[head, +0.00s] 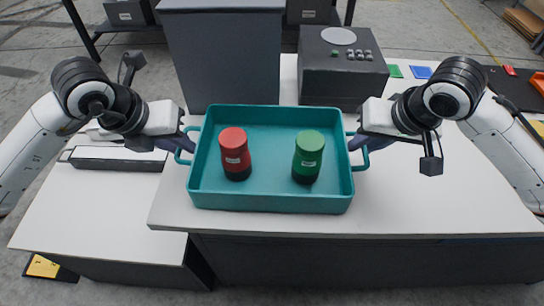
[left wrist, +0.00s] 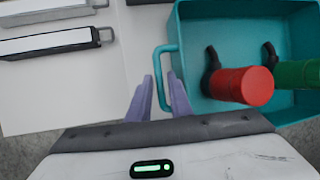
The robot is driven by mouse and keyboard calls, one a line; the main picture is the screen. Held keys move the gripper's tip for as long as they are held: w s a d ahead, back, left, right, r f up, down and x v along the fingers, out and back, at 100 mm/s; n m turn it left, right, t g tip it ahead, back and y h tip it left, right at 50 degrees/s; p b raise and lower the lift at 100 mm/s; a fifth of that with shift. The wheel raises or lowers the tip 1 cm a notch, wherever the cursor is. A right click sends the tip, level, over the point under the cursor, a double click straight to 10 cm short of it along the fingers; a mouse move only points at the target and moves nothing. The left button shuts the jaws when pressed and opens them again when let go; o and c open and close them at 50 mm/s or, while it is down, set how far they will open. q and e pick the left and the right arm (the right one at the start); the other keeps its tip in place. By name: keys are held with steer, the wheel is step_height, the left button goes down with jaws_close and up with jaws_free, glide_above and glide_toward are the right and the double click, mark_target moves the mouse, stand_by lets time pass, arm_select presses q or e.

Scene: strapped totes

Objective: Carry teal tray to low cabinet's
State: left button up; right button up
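The teal tray (head: 270,202) rests on the white worktop, holding a red canister (head: 235,150) and a green canister (head: 308,155), both upright and apart. My left gripper (head: 184,141) is at the tray's left handle. In the left wrist view, the fingers (left wrist: 160,88) stand apart with the handle (left wrist: 157,62) between them, and gaps show beside it. My right gripper (head: 361,143) is at the right handle (head: 364,158); its finger gap is not clear. A lower white-topped unit (head: 95,218), perhaps the low cabinet, stands at the left.
A long white and dark case (head: 115,165) lies on the lower unit, whose front part is clear. A tall grey cabinet (head: 225,60) and a dark control box (head: 343,75) stand behind the tray. The worktop (head: 440,200) is clear at the right.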

arm_select(q)
steer(key=shift+w+f, duration=0.1)
steer(key=shift+f, duration=0.15)
arm_select(e)
steer(key=shift+w+f, duration=0.1)
steer(key=shift+f, duration=0.1)
arm_select(q)
jaws_close()
arm_select(e)
jaws_close()
arm_select(q)
steer(key=shift+r, duration=0.15)
arm_select(e)
steer(key=shift+r, duration=0.1)
stand_by(0.7)
